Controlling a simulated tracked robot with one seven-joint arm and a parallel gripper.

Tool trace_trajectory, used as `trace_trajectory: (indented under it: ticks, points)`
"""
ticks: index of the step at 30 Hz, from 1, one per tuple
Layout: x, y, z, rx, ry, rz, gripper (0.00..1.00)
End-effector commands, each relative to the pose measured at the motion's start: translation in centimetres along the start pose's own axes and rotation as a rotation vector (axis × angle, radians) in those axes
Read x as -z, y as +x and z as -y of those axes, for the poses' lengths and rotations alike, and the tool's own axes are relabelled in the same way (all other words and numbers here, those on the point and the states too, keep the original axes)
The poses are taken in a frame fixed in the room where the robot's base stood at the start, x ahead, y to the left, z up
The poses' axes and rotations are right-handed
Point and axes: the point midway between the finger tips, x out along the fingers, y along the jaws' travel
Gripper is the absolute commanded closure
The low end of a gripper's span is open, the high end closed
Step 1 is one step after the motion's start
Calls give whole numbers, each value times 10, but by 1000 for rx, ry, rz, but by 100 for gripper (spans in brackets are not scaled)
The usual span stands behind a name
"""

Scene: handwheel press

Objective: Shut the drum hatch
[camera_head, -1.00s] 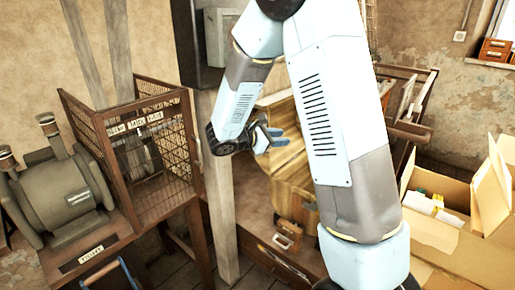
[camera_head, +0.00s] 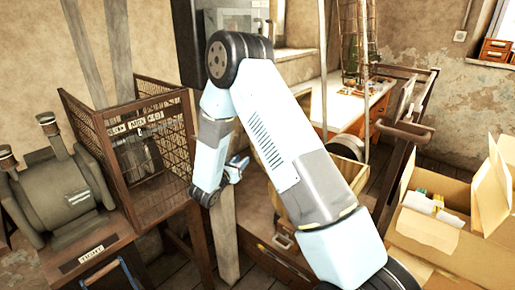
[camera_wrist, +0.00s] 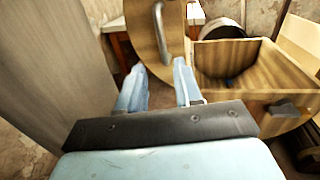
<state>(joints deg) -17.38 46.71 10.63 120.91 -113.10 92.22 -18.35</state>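In the wrist view a pale wooden panel with a curved edge, which looks like the drum hatch (camera_wrist: 140,28), stands ahead of my gripper (camera_wrist: 158,78). It carries a curved metal handle (camera_wrist: 160,32). To its right is a wooden box-like body with a dark round opening (camera_wrist: 228,58), so the hatch appears to stand open; its hinge is not clear. My fingers are apart with nothing visible between them, short of the handle. In the head view my gripper (camera_head: 237,169) is beside the grey post, and my arm covers most of the wooden drum body.
A grey post (camera_wrist: 50,60) rises close on my gripper's left. In the head view a wire-mesh cage (camera_head: 150,150) and a grey cylindrical machine (camera_head: 65,185) stand left. An open cardboard box (camera_head: 440,250) stands right. A wooden table (camera_head: 350,105) is behind.

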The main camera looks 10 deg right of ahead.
Motion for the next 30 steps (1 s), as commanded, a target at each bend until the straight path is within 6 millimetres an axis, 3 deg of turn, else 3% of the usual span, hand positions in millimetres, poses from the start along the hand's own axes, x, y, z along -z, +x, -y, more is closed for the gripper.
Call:
trace_trajectory:
  ticks: [18,24,30]
  points:
    - [0,104,2,5,2,-1,65]
    - [0,123,2,4,1,-1,65]
    - [0,129,2,3,1,-1,65]
